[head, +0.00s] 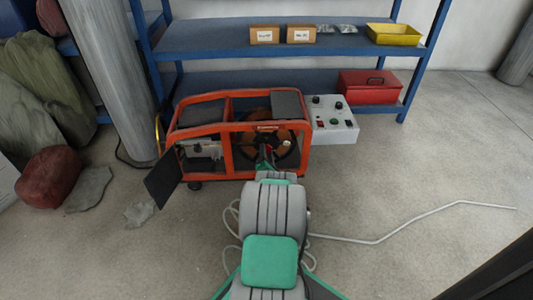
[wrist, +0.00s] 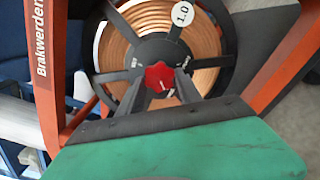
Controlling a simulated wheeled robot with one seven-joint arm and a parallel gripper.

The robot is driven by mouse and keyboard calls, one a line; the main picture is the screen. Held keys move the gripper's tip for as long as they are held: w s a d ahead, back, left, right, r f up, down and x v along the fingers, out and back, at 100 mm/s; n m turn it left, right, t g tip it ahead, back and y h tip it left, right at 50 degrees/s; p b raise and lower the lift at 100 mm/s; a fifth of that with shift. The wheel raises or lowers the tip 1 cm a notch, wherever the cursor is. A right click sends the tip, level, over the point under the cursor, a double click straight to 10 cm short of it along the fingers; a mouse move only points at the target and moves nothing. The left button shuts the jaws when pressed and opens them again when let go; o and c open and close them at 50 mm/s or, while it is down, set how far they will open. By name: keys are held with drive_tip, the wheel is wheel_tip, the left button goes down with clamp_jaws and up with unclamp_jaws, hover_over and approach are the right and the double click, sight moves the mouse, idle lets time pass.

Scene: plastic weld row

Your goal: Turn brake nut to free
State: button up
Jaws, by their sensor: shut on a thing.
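The brake nut (wrist: 160,78) is a red lobed knob at the centre of the black spoked hub of a copper wire spool (wrist: 116,48). A short white line on its face points to the lower right in the wrist view. Small white lettering flanks it on the hub, too small to read surely. My gripper (wrist: 161,86) is shut on the brake nut, with dark fingers at its left and right. In the head view, my arm hides most of the nut and gripper. The spool (head: 284,142) sits inside an orange-framed welder (head: 225,150).
A grey control box (head: 335,128) with knobs adjoins the welder at right. An open dark door (head: 163,184) juts out at its left. Behind, a blue shelf (head: 215,45) holds a red toolbox (head: 369,88) and yellow bin (head: 394,35).

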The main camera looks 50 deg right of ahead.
drive_tip(key=o, duration=1.4)
drive_tip(key=shift+c, duration=0.2)
drive_tip(key=shift+s, duration=0.1)
drive_tip(key=p+v, duration=0.3)
drive_tip(key=v, duration=0.4)
drive_tip(key=shift+s+a, duration=0.2)
drive_tip(key=shift+a, duration=0.05)
drive_tip(key=shift+s, duration=0.1)
